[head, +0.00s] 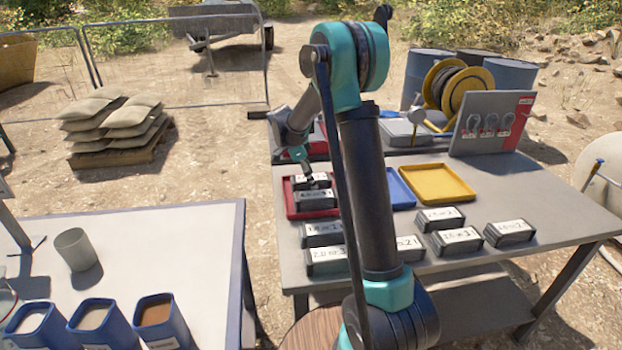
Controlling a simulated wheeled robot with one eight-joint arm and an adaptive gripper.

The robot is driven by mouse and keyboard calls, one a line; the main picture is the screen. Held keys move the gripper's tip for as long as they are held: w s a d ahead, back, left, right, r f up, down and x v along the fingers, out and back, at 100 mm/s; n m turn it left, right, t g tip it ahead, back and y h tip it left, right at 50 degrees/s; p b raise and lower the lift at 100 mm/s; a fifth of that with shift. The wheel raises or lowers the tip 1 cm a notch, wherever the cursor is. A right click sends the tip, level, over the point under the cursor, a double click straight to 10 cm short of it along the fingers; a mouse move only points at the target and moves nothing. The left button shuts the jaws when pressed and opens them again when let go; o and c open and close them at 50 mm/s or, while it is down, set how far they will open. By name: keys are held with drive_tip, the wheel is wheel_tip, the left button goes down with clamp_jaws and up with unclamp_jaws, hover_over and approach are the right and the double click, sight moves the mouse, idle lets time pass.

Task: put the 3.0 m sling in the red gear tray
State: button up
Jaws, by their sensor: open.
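The red gear tray (297,208) lies on the grey table, partly hidden behind my arm. Two dark boxes with white labels, a rear box (311,180) and a front box (316,197), sit in it. My gripper (308,180) is open, low over the tray, right at the rear box; I cannot tell whether it touches it. More labelled dark boxes lie in front: two at left (322,234) (326,261), one partly behind my arm (409,248), and three at right (440,219) (457,241) (509,231). The labels are too small to tell surely which is the 3.0 m sling.
A blue tray (400,188) and a yellow tray (437,184) lie right of the red one. A board with shackles (492,125) stands at the back right. A white table (150,245) with blue bins (98,325) and a cup (74,249) is at left.

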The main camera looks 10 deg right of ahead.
drive_tip(key=v, duration=1.1)
drive_tip(key=shift+a+r, duration=0.25)
drive_tip(key=shift+r, duration=0.1)
